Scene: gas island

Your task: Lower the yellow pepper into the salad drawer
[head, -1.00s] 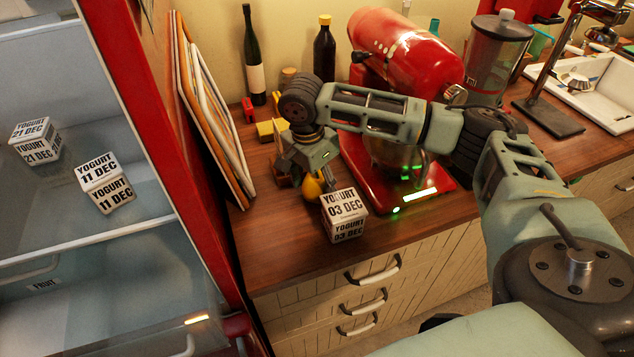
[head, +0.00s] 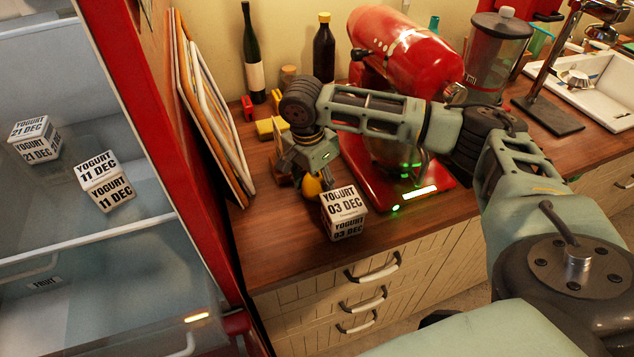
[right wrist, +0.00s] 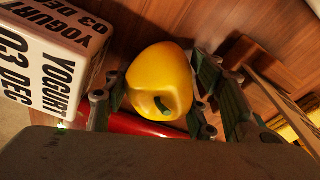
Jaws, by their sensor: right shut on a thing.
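The yellow pepper (head: 311,187) is at the wooden counter, left of the red mixer's base. My right gripper (head: 310,172) is shut on it from above. In the right wrist view the pepper (right wrist: 160,82) sits between the fingers, its green stem end facing the camera. Whether it still touches the counter I cannot tell. The open fridge is at the left. My left gripper is not in view.
A yogurt cube marked 03 DEC (head: 344,212) stands close beside the pepper. The red mixer (head: 405,50) is behind my right arm. Boards (head: 215,110) lean by the red fridge edge. Yogurt cubes (head: 106,180) sit on the fridge shelf.

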